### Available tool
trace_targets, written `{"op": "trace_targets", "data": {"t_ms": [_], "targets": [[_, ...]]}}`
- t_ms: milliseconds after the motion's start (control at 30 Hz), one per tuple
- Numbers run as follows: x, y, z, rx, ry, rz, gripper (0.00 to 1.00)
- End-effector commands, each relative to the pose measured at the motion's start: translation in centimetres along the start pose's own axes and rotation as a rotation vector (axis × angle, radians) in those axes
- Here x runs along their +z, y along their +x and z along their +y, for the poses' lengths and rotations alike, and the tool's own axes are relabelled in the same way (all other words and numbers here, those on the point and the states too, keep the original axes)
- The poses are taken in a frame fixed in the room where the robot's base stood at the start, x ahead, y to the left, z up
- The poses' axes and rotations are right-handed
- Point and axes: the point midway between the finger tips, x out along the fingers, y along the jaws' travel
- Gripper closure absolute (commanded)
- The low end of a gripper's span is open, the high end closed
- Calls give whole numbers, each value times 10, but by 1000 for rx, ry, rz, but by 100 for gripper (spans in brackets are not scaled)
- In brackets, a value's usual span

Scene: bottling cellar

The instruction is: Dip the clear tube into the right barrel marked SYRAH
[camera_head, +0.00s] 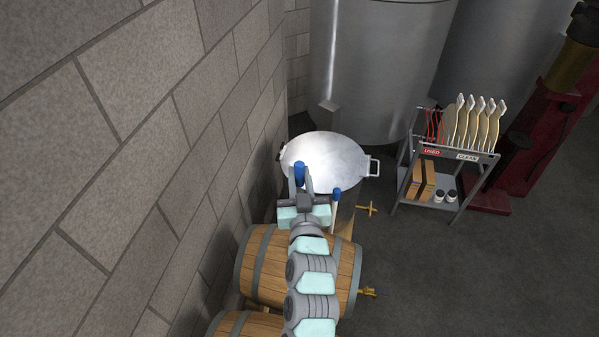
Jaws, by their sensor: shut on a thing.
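My gripper (300,183) is shut on a blue-topped thing (299,172), in front of the round metal lid as seen here. Whatever hangs below the blue part is hidden by my gripper and arm, so I cannot tell if it is the clear tube. A second blue-topped thing with a pale, narrow body (334,216) stands upright just right of my gripper. A wooden barrel (258,265) lies on its side beneath my arm, and part of another barrel (240,325) shows at the bottom edge. No SYRAH mark is readable on either.
A round metal lid or vessel top (330,150) with side handles is beyond my gripper. A stone wall (150,130) runs close on the left. A cart (447,207) with paddles and USED and CLEAN labels stands right. Large steel tanks (380,70) stand behind. Floor (470,280) at lower right is clear.

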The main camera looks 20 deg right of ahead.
Motion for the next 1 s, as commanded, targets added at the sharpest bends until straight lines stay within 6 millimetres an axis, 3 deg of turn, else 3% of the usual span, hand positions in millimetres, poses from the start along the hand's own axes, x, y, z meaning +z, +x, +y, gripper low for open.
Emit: {"op": "trace_targets", "data": {"t_ms": [200,1000], "targets": [[14,0,0,0,1,1,100],[14,-2,0,0,-1,1,100]]}}
